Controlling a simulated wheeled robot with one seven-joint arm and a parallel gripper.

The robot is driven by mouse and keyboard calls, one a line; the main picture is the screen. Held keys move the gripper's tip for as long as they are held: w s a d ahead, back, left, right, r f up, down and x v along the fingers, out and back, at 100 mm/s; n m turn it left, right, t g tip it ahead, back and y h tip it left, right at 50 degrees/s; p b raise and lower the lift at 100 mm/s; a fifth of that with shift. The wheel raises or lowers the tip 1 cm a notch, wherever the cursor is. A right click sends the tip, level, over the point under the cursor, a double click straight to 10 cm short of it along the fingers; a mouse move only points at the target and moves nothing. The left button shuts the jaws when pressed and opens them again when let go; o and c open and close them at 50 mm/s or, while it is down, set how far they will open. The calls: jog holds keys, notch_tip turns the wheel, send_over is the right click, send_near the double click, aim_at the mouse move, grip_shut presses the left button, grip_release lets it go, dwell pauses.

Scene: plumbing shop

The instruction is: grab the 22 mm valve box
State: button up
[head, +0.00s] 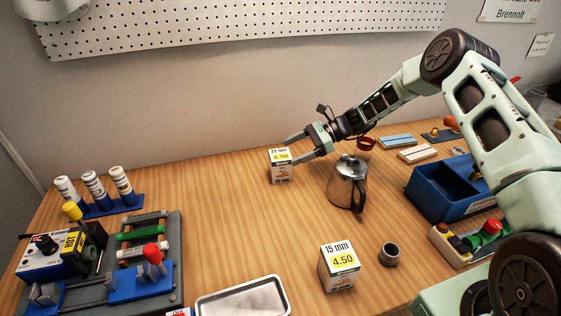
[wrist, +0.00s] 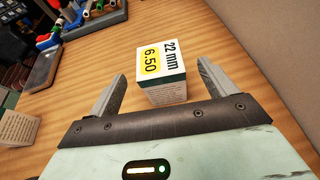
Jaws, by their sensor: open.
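The 22 mm valve box (head: 281,166) is a small white and green carton with a yellow 6.50 label, standing upright toward the back of the wooden table. It also shows in the wrist view (wrist: 162,75), just beyond the jaws. My gripper (head: 301,146) is open at the box's right side in the head view. In the wrist view my gripper (wrist: 164,85) has one finger on each side of the box's near part, with visible gaps. I cannot tell how far the box reaches between the fingers.
A 15 mm box (head: 339,268) marked 4.50 stands at the front. A metal jug (head: 347,184) stands right of the 22 mm box, below my arm. A blue bin (head: 440,200) is at the right, and a grey tool board (head: 168,228) at the left. The table left of the box is clear.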

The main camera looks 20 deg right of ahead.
aim_at(281, 154)
jog(key=shift+x, duration=0.8)
jog(key=p+x, duration=0.2)
jog(key=x, duration=0.1)
jog(key=p+x, duration=0.1)
jog(key=x, duration=0.1)
jog(key=shift+a+r+p, duration=0.2)
jog(key=shift+r+p, duration=0.1)
jog(key=shift+a+f, duration=0.1)
jog(key=shift+f, duration=0.05)
jog(key=c, duration=1.3)
